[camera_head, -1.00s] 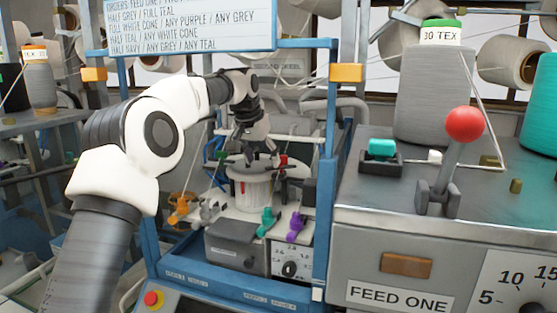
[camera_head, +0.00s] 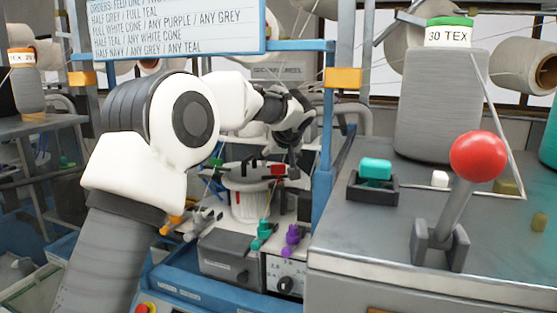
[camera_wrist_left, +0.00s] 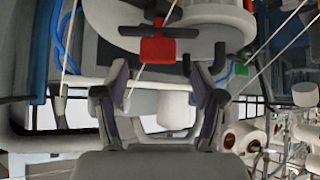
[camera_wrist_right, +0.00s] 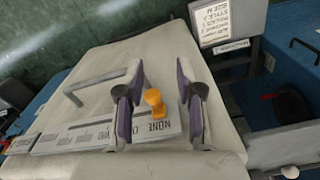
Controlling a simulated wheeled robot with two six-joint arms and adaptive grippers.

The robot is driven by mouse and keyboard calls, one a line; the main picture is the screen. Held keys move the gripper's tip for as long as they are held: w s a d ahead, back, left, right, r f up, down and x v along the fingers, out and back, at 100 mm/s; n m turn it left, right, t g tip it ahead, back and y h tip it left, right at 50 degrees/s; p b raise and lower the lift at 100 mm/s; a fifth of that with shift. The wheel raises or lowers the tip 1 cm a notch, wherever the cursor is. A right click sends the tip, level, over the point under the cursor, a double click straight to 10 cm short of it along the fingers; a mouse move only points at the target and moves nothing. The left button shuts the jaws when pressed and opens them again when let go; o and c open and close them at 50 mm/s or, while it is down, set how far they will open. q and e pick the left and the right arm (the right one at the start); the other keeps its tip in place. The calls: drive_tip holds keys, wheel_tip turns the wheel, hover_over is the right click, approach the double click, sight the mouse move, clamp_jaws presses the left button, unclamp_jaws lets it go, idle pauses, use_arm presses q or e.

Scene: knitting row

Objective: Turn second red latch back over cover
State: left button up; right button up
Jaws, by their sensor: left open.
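A white cylinder (camera_head: 250,203) stands in the blue-framed machine, with a grey cover on top. A red latch (camera_head: 278,170) sits at the cover's right side in the head view, close below my left gripper (camera_head: 293,160). In the left wrist view a red latch (camera_wrist_left: 157,48) lies at the cover's rim, beyond the fingers of my left gripper (camera_wrist_left: 163,98). That gripper is open and empty. Part of another red piece (camera_wrist_left: 249,5) shows at the top edge. My right gripper (camera_wrist_right: 160,100) is open, with an orange knob (camera_wrist_right: 154,102) in view between its fingers.
Teal (camera_head: 262,235) and purple (camera_head: 292,238) levers stand in front of the cylinder. A blue post (camera_head: 326,140) rises at the right of the machine. A red-ball lever (camera_head: 478,156) stands on the grey cabinet. Yarn strands cross the left wrist view.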

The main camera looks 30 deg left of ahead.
sight(278, 165)
use_arm(q)
drive_tip(key=p+x, duration=0.1)
drive_tip(key=x, duration=0.3)
drive_tip(key=shift+w+r, duration=0.15)
drive_tip(key=shift+w+d, duration=0.1)
drive_tip(key=shift+w, duration=0.05)
drive_tip(key=shift+d, duration=0.1)
drive_tip(key=shift+c, duration=1.3)
drive_tip(key=shift+s, duration=0.3)
drive_tip(key=c, duration=0.9)
use_arm(e)
drive_tip(key=shift+r, duration=0.8)
